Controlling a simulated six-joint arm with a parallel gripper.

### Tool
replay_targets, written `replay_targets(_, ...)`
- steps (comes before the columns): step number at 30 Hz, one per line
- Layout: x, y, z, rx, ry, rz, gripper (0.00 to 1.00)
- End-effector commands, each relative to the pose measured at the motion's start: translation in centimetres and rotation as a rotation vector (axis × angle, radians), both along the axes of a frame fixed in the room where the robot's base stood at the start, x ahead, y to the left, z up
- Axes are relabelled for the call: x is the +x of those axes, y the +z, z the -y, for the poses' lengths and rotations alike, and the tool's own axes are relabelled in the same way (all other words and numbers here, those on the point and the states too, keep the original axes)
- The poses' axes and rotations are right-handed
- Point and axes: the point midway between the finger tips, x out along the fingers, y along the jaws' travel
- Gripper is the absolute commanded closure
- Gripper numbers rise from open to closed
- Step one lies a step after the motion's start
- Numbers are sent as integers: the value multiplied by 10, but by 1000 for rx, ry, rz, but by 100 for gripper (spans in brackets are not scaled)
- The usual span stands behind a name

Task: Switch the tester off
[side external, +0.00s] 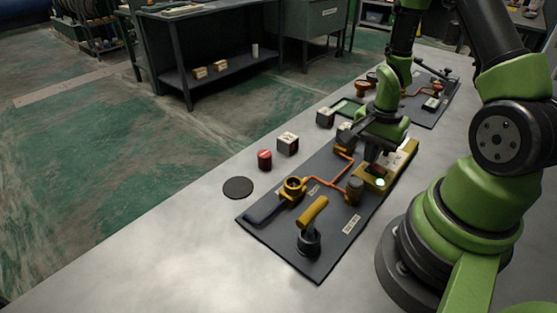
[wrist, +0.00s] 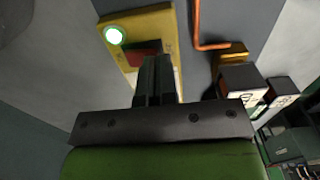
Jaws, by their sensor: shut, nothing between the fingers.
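The tester is a yellow box (side external: 407,151) on the dark panel, in front of my arm. Its round lamp glows green-white (side external: 380,182), also in the wrist view (wrist: 114,35). Beside the lamp is a dark red switch (wrist: 143,49), partly hidden behind my fingers. My gripper (side external: 371,155) points down over the tester, with its fingers shut and empty. In the wrist view the fingertips (wrist: 157,62) overlap the lower right part of the red switch. I cannot tell whether they touch it.
The dark panel (side external: 275,222) also bears orange piping (side external: 322,181), a yellow-handled valve (side external: 312,213) and a brass fitting (side external: 293,188). A red can (side external: 264,160), a labelled cube (side external: 288,143) and a black disc (side external: 238,187) stand on the bench left of it.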

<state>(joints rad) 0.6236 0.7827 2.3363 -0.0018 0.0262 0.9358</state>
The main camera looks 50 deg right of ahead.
Motion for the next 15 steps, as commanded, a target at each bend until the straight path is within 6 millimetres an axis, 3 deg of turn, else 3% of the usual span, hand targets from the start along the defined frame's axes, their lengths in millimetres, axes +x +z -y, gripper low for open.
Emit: replay_targets(15, 0, -8, 0, 0, -1, 0, 100)
